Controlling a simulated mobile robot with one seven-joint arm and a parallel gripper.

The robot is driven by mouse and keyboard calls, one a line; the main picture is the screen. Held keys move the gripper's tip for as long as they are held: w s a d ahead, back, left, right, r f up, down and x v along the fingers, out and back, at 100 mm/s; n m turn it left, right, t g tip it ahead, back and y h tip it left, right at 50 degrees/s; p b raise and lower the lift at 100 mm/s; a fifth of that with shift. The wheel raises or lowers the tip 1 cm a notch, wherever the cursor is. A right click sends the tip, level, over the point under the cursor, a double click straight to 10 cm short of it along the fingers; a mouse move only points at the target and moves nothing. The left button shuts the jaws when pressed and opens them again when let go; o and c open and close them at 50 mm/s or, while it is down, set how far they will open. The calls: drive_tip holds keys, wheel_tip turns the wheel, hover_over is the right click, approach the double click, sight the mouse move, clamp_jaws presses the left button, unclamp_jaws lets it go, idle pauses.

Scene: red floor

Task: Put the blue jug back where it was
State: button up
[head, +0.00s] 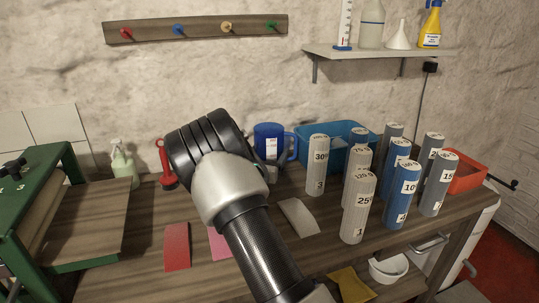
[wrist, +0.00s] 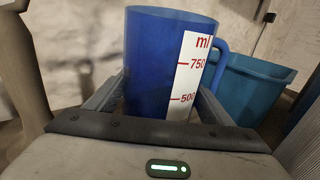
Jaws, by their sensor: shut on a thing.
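The blue jug (head: 268,142) stands upright at the back of the wooden workbench in the head view, just right of my arm's wrist. In the wrist view the jug (wrist: 160,65) fills the middle, with a white scale strip in red marks and its handle to the right. My gripper (wrist: 165,105) is shut on the jug, one finger on each side of its body. I cannot tell whether the jug's base touches the bench.
A blue bin (head: 333,146) stands close right of the jug. Several numbered cylinders (head: 358,208) crowd the bench's right, with a red tray (head: 466,172) beyond. A red tool (head: 166,165) and a green bottle (head: 122,163) stand left. Coloured strips (head: 177,247) lie in front.

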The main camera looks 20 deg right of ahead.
drive_tip(key=shift+f, duration=0.15)
drive_tip(key=o, duration=1.5)
drive_tip(key=shift+c, duration=0.2)
drive_tip(key=shift+s+a+r, duration=0.1)
drive_tip(key=shift+s+r, duration=0.05)
drive_tip(key=shift+r, duration=0.05)
drive_tip(key=p+v, duration=0.1)
drive_tip(key=v, duration=1)
drive_tip(key=shift+s+a+p, duration=0.2)
drive_tip(key=shift+s+p, duration=0.1)
